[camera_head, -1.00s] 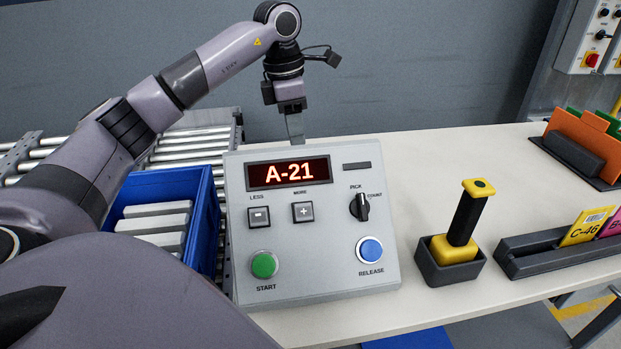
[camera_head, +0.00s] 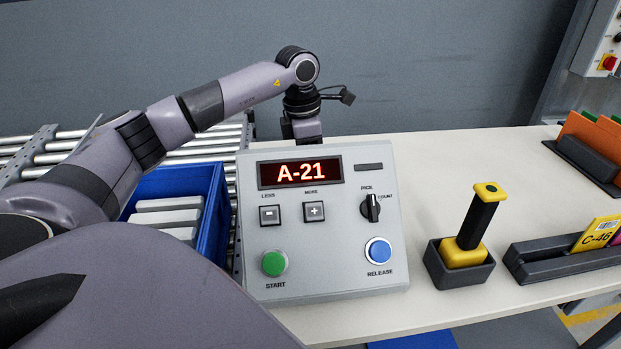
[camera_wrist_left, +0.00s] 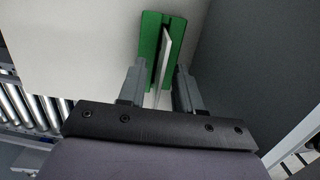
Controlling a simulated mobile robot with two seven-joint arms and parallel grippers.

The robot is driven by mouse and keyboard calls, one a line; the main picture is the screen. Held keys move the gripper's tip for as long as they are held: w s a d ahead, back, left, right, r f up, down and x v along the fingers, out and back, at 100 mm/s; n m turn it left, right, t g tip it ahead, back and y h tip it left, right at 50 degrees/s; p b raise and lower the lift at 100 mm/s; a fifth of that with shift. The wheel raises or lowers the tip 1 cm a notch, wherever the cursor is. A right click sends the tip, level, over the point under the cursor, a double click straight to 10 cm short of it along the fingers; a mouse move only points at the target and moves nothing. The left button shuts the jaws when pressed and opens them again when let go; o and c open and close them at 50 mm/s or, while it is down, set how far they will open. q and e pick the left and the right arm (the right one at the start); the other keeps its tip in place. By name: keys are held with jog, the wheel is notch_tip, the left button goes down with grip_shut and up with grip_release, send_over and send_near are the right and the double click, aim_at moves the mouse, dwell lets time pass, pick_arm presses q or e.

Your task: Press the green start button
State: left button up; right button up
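The green start button (camera_head: 274,263) is at the lower left of the grey control box (camera_head: 335,280) on the table, above the word START. The box's red display (camera_head: 300,173) reads A-21. My left gripper (camera_head: 306,137) is behind the box's top edge, which hides its fingertips in the head view. In the left wrist view its two fingers (camera_wrist_left: 160,82) are apart, one on each side of a thin pale plate (camera_wrist_left: 165,50) that stands in a green holder (camera_wrist_left: 150,35). Gaps show between fingers and plate. My right gripper is not in view.
The box also has a blue release button (camera_head: 378,250), minus and plus keys and a black knob (camera_head: 370,207). A blue crate (camera_head: 214,215) stands left, before a roller conveyor (camera_head: 215,140). A yellow-black handle (camera_head: 478,220) and a card rack (camera_head: 545,262) are right.

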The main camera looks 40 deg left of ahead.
pick_arm(q)
jog(key=shift+f, duration=0.25)
dwell(0.4)
grip_shut()
jog(key=shift+r, duration=0.1)
notch_tip(320, 180, up, 20)
jog(key=p, duration=0.3)
jog(key=shift+r, duration=0.2)
